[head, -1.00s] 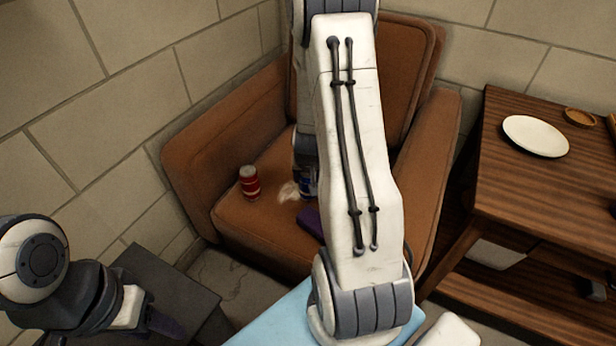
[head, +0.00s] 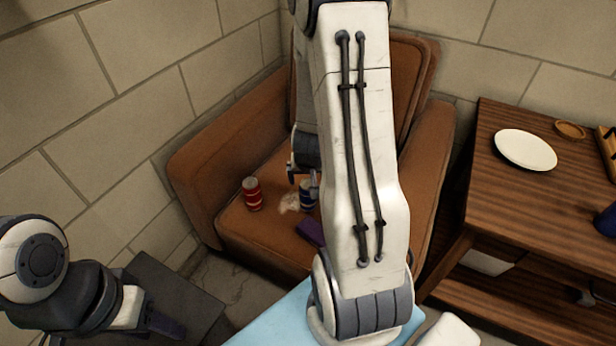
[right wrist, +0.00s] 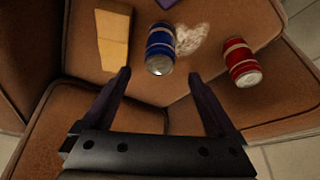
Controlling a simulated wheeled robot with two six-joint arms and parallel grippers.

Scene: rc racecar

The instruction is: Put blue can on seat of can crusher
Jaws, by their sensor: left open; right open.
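The blue can (head: 307,196) stands on the brown armchair's seat, partly hidden behind my right arm in the head view. It shows whole in the right wrist view (right wrist: 160,48), just ahead of the fingertips. My right gripper (right wrist: 159,75) is open and empty, with the can beyond the gap between its fingers. In the head view the right gripper (head: 303,178) is close to the can, partly hidden by my arm. My left gripper (head: 158,322) is open and empty at lower left, away from the chair. I cannot make out a can crusher in these views.
A red can (head: 252,194) stands left of the blue can on the armchair (head: 265,235). A purple item (head: 311,232) and a yellow block (right wrist: 113,38) lie nearby. A wooden table (head: 500,205) with a white plate (head: 526,150) stands at right. Block walls enclose the corner.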

